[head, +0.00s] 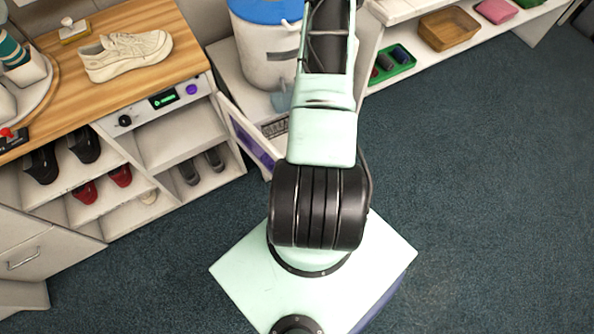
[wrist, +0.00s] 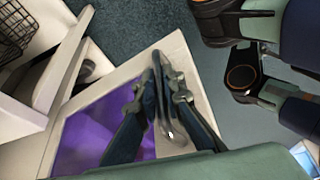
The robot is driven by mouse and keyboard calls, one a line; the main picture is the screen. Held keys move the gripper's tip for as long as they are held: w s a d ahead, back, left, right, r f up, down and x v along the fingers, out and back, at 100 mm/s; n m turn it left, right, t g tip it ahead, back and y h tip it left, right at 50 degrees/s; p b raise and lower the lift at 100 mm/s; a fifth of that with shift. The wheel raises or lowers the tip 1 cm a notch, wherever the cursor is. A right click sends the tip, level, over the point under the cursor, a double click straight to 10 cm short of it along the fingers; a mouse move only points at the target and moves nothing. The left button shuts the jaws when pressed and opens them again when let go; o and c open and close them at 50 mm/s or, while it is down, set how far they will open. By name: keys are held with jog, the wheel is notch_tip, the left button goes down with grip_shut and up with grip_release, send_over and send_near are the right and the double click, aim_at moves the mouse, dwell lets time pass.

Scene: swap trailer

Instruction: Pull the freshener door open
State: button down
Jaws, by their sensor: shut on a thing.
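The freshener door (head: 252,143) has a pale frame and a purple panel. In the head view it stands swung out from the right end of the freshener cabinet (head: 205,93), whose front has a small green display and a purple knob. The door (wrist: 62,137) fills the lower left of the wrist view. My gripper (wrist: 158,62) lies over the door's frame near its free edge, fingers close together on the grey door handle (wrist: 168,118), which they partly hide. In the head view my arm hides most of the gripper.
A cream shoe (head: 125,55) stands on the wooden worktop (head: 190,45). Open shelves below hold several shoes. A white bucket with a blue lid (head: 268,45) stands just right of the door. The dark carpet (head: 480,180) at right is clear.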

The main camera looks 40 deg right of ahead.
jog(key=c, duration=2)
grip_release()
jog(key=shift+c, duration=0.2)
jog(key=v, duration=1.2)
jog(key=shift+s, duration=0.1)
